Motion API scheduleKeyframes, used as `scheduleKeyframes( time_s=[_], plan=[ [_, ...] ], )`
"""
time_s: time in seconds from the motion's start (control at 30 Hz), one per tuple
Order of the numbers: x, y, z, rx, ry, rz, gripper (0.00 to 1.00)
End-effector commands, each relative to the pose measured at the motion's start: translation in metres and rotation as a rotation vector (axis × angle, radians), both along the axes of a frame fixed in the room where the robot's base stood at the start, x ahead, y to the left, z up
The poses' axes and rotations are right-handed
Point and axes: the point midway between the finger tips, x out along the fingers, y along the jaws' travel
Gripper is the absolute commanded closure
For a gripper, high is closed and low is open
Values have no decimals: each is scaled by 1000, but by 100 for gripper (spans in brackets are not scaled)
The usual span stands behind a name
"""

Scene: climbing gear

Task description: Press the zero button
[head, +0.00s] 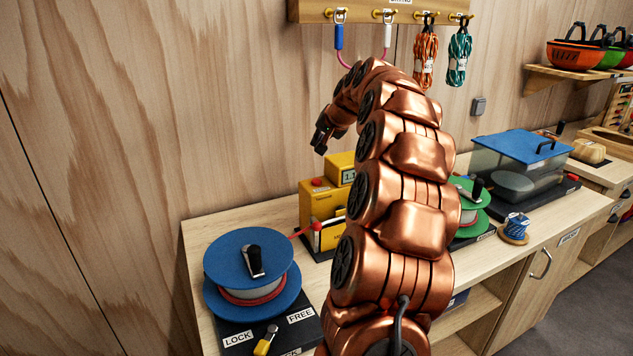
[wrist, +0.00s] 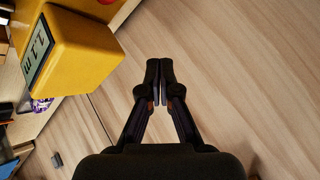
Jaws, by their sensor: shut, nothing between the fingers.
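A yellow device (head: 318,203) with a small digital display (head: 348,177) stands on the workbench, partly hidden by my arm. A red button (head: 317,182) sits on its top; I cannot read a zero label on it. In the wrist view the yellow housing (wrist: 85,62) and its display (wrist: 39,50) lie left of my fingers, and a bit of red (wrist: 106,2) shows at the top edge. My gripper (head: 321,138) is shut and empty, above the device and apart from it. In the wrist view its fingertips (wrist: 160,66) are together in front of the wooden wall.
A blue spool (head: 250,262) with a black handle stands left on the bench, beside LOCK and FREE labels. A green spool (head: 470,205) and a blue-lidded clear box (head: 520,165) are to the right. Slings and cords hang from a wall rack (head: 365,12) above my arm.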

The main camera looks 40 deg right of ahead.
Motion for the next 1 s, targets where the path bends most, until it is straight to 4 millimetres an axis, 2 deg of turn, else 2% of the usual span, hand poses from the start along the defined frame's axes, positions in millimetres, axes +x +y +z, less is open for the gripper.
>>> scheduleKeyframes(
  time_s=[0.17, 0.37, 1.0],
  plan=[
    [0, 0, -2, 1, 1, 1, 100],
    [0, 1, -14, 1, 1, 1, 100],
    [0, 1, -84, -1, 0, 1, 100]
  ],
)
